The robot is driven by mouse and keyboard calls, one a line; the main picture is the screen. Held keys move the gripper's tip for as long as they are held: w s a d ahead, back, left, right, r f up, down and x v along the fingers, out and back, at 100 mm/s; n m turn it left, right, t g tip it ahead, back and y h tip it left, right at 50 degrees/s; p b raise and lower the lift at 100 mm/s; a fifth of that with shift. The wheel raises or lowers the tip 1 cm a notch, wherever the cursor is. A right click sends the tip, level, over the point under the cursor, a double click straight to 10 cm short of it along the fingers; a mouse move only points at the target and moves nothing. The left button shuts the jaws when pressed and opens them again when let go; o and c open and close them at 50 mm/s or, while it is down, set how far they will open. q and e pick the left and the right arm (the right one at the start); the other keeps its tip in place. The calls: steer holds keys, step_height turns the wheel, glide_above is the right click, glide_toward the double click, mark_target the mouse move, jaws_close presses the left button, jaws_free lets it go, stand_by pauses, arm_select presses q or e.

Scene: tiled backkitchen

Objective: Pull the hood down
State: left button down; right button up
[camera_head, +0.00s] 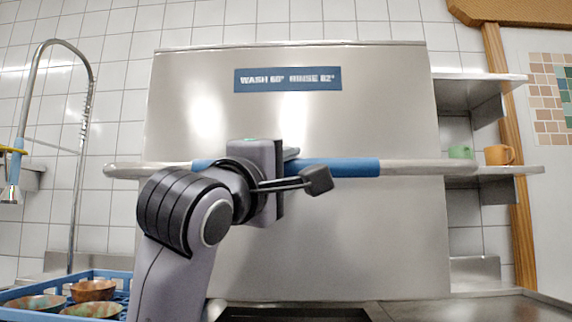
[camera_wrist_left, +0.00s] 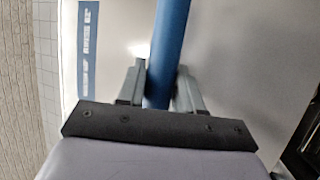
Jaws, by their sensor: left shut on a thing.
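The hood (camera_head: 380,110) is a large stainless steel box with a blue "WASH 60° RINSE 82°" label (camera_head: 288,79). A horizontal bar handle (camera_head: 410,167) with a blue grip sleeve (camera_head: 345,167) runs across its front. My left gripper (camera_head: 290,160) is at the blue sleeve, left of the bar's middle. In the left wrist view the two fingers (camera_wrist_left: 160,88) stand on either side of the blue sleeve (camera_wrist_left: 168,40), shut on it. The hood's lower edge is just above the counter in the head view, partly hidden by my arm. My right gripper is not in view.
A blue rack (camera_head: 105,274) with several bowls stands at the lower left, near a tall spray tap (camera_head: 80,150). Shelves at the right hold a green cup (camera_head: 461,152) and an orange mug (camera_head: 499,154). A steel counter (camera_head: 470,309) extends at the lower right.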

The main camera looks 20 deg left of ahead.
arm_select(q)
steer(key=shift+m+t+h, duration=0.3)
steer(key=shift+m+t, duration=0.1)
steer(key=shift+t, duration=0.2)
steer(key=shift+w+a+f+b, duration=0.1)
steer(key=shift+w+f+b, duration=0.45)
steer(key=shift+f+b, duration=1.75)
steer(key=shift+w+a+f+b, duration=0.15)
steer(key=shift+w+f+b, duration=0.7)
steer(key=shift+f, duration=2.5)
steer(key=shift+w+a+f+b, duration=0.1)
steer(key=shift+w+f+b, duration=0.1)
steer(key=shift+f+b, duration=2.25)
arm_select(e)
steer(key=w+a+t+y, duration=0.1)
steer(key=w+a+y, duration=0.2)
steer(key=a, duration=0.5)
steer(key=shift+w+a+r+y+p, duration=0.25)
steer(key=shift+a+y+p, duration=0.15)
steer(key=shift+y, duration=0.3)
arm_select(q)
steer(key=shift+f, duration=0.45)
steer(key=c, duration=0.8)
jaws_free()
steer(key=shift+a, duration=0.1)
steer(key=shift+r, duration=0.1)
